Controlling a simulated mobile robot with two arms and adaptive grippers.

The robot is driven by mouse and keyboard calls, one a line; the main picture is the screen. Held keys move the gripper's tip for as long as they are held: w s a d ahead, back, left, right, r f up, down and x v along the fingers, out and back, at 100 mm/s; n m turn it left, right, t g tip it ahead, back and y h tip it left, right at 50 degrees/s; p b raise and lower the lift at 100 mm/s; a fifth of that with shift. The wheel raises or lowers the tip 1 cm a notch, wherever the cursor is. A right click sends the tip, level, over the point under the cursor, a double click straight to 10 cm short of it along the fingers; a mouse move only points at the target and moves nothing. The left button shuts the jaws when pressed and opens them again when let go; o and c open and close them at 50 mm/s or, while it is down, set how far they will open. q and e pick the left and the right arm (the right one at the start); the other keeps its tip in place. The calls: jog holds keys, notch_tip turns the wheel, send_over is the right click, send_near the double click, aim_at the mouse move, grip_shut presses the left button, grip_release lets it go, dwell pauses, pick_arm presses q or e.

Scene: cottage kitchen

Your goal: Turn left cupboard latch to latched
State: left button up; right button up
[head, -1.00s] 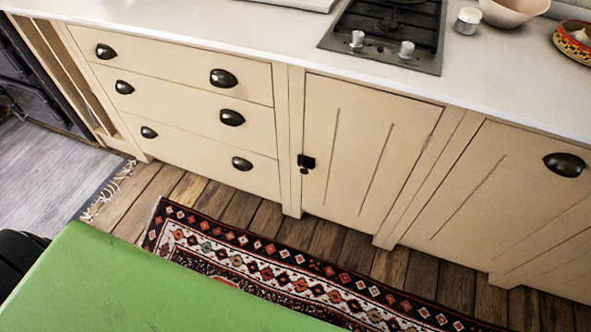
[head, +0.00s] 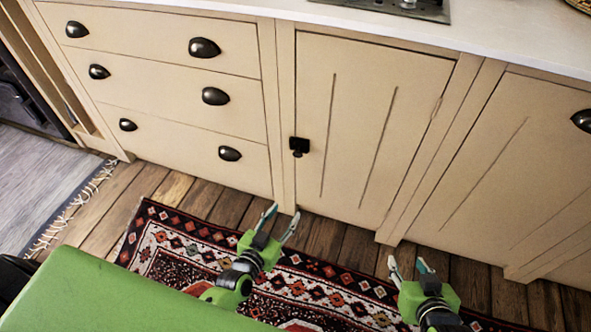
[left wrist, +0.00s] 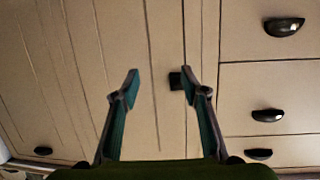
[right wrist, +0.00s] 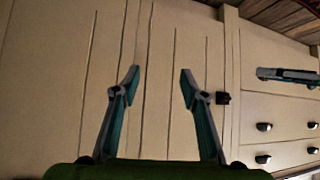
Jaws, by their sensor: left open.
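A small black latch (head: 299,146) sits at the left edge of the cream cupboard door (head: 358,150), beside the drawer unit. Its exact turn is too small to tell. It also shows in the left wrist view (left wrist: 176,81), just inside the right fingertip, and in the right wrist view (right wrist: 223,98). My left gripper (head: 283,211) is open and empty, below the latch and apart from it in the head view. My right gripper (head: 406,262) is open and empty, lower and to the right, in front of the cupboards. Nothing hides the latch.
Drawers with dark cup handles (head: 205,47) lie left of the door. Another cupboard panel (head: 500,170) lies to the right. A white worktop (head: 350,18) runs above. A patterned rug (head: 180,240) covers part of the wooden floor. My left gripper shows in the right wrist view (right wrist: 288,76).

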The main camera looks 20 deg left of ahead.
pick_arm(q)
jog(key=w+a+r+n+t+y+b, duration=0.1)
jog(key=w+a+r+t+b, duration=0.1)
jog(key=w+r+t+b, duration=0.3)
jog(key=g, duration=0.2)
send_near(297, 156)
jog(key=w, duration=0.4)
jog(key=w+b, duration=0.1)
jog(key=w, duration=0.3)
jog(key=shift+w+d+f+b, duration=0.15)
jog(key=shift+w+f+b, duration=0.1)
jog(key=shift+b, duration=0.15)
jog(key=shift+w+r, duration=0.1)
jog(key=shift+w, duration=0.3)
pick_arm(e)
jog(key=w+a+r+t+y, duration=0.1)
jog(key=r+t, duration=0.5)
jog(key=r, duration=0.8)
jog(key=w+a+r+t+y, duration=0.1)
jog(key=r+t, duration=0.5)
jog(key=r, duration=0.8)
jog(key=shift+a+t+y, duration=0.3)
jog(key=shift+a+y, duration=0.45)
jog(key=shift+y, duration=0.25)
jog(key=shift+w, duration=0.1)
pick_arm(q)
jog(key=c, duration=1.1)
